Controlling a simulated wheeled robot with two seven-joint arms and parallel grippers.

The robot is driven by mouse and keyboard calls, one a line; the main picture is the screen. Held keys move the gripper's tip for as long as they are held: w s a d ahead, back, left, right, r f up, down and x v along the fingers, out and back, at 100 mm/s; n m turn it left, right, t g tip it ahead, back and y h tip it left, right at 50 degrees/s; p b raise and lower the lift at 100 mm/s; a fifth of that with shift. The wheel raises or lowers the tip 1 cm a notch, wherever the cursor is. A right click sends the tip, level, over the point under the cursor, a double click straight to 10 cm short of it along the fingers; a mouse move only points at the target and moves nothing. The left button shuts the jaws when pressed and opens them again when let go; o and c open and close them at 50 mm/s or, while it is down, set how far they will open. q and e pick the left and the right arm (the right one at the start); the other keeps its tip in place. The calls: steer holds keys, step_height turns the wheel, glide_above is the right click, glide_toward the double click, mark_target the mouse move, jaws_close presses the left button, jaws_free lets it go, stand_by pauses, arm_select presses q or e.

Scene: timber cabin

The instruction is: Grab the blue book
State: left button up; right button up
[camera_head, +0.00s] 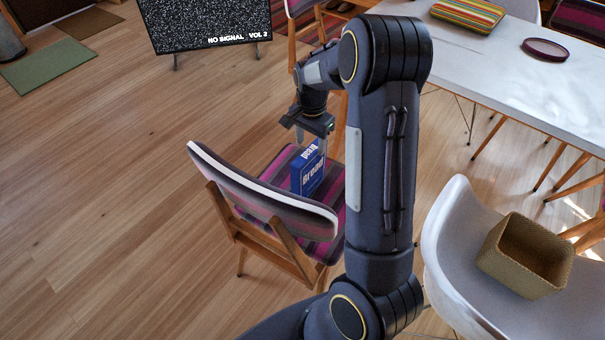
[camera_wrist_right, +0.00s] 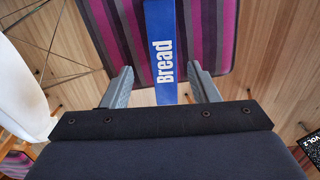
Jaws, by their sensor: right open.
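The blue book (camera_head: 307,172), with "Bread" in white on its spine, stands upright on the striped seat of a wooden chair (camera_head: 265,205). My right gripper (camera_head: 312,138) is just above the book in the head view. In the right wrist view the book's spine (camera_wrist_right: 164,45) lies between the two open fingers of my right gripper (camera_wrist_right: 162,88), with a gap on each side. The fingers do not appear to touch it. How far the book reaches down between the fingers I cannot tell. My left gripper is not in view.
The chair's backrest (camera_head: 262,190) rises in front of the book. A white table (camera_head: 520,70) with a striped item (camera_head: 467,13) stands at the right. A white chair (camera_head: 450,235) holds a woven basket (camera_head: 524,256). A screen (camera_head: 205,22) stands at the back.

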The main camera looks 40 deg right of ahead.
mark_target(310, 151)
step_height(310, 151, down, 2)
steer(key=shift+s, duration=0.15)
steer(key=f, duration=0.3)
steer(key=f+b, duration=0.1)
steer(key=f, duration=0.1)
steer(key=shift+w+f, duration=0.1)
steer(key=shift+w, duration=0.3)
steer(key=shift+c, duration=0.3)
jaws_close()
